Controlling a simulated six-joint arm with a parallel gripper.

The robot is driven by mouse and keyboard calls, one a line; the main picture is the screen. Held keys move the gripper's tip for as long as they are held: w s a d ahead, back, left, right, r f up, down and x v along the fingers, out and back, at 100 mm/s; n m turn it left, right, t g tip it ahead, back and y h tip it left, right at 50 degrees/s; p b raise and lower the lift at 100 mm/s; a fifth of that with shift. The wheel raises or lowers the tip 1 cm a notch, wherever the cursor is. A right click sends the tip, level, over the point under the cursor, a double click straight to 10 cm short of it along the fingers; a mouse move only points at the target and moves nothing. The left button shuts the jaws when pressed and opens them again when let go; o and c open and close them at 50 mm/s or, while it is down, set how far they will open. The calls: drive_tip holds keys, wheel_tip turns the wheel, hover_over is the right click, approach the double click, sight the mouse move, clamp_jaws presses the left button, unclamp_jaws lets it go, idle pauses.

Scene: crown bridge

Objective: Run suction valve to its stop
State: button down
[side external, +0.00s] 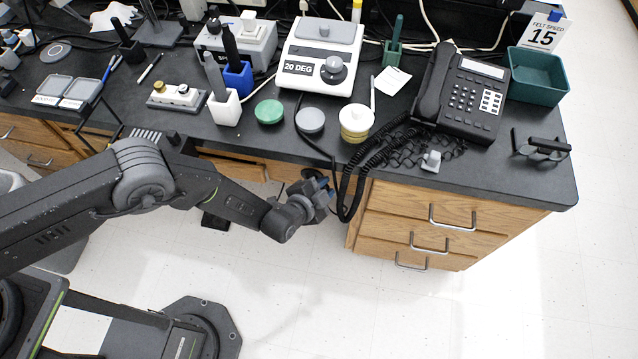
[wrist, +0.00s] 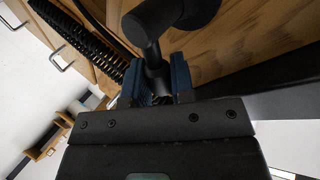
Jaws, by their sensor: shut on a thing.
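The suction valve (wrist: 152,42) shows in the wrist view as a dark grey fitting in front of the wooden cabinet face, with a rounded part at the top and a stem running down. My gripper (wrist: 158,82) has its blue fingers on either side of this stem and is shut on it. In the side view my gripper (side external: 322,191) is at the front of the bench, just below the counter edge. There the valve is mostly hidden by the gripper and the counter. I cannot tell how far the valve is turned.
A coiled black phone cord (side external: 352,180) hangs over the counter edge close beside my gripper; it also shows in the wrist view (wrist: 82,38). The wooden drawers (side external: 430,225) with metal handles stand to the right. The black phone (side external: 465,95) is on the counter above. The floor in front is clear.

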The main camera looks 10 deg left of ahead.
drive_tip(key=shift+d+f+m+y, duration=0.45)
drive_tip(key=shift+f+m+y, duration=0.25)
drive_tip(key=shift+m+y, duration=0.35)
drive_tip(key=shift+d+f+m+g+y, duration=0.15)
drive_tip(key=shift+f+m+g+y, duration=0.15)
drive_tip(key=shift+f+m+y, duration=0.8)
drive_tip(key=shift+r, duration=0.3)
drive_tip(key=c, duration=1)
unclamp_jaws()
drive_tip(key=v, duration=1.4)
drive_tip(key=shift+d, duration=0.15)
drive_tip(key=shift+f, duration=0.1)
